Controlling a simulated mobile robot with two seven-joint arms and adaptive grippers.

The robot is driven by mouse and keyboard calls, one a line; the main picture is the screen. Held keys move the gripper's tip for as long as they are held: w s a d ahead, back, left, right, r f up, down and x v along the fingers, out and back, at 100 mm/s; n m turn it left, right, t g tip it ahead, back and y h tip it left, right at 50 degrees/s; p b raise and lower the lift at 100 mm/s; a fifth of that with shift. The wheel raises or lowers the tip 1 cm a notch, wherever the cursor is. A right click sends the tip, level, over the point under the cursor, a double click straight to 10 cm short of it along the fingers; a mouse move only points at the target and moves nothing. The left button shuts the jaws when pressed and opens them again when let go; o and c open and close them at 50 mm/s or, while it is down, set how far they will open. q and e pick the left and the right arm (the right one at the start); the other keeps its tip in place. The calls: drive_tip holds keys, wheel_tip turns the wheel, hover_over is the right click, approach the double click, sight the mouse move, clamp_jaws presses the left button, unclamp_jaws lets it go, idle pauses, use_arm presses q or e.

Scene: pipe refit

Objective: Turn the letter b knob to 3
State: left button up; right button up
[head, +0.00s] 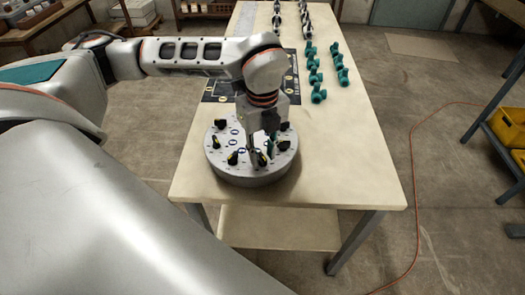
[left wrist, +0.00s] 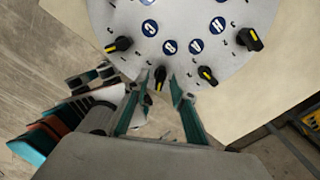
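The round grey knob panel (head: 222,168) stands on the near end of the table, with several black knobs with yellow marks around its rim. My left gripper (head: 262,150) points down over its near right part. In the left wrist view the panel (left wrist: 185,15) shows blue round letter labels; one reads like a B (left wrist: 169,47), with a black knob (left wrist: 160,78) just outside it. My left gripper (left wrist: 157,95) is open, its teal fingers apart on either side of that knob; contact cannot be told. My right gripper is not in view.
The pale table (head: 345,165) has bare room right of the panel. Behind are a dark mat (head: 225,88) and several teal pipe fittings (head: 314,70). Other knobs (left wrist: 207,76) sit close beside the fingers. Yellow bins (head: 508,130) stand at the far right.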

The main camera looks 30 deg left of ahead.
use_arm(q)
clamp_jaws()
drive_tip(key=shift+m, duration=0.4)
drive_tip(key=m, duration=0.4)
drive_tip(key=shift+m, duration=0.3)
drive_tip(key=m, duration=0.5)
drive_tip(key=shift+m, duration=0.3)
drive_tip(key=m+p, duration=0.1)
drive_tip(key=m, duration=1.1)
drive_tip(key=shift+w+m+p, duration=0.1)
drive_tip(key=shift+m+p, duration=0.25)
drive_tip(key=shift+m, duration=0.05)
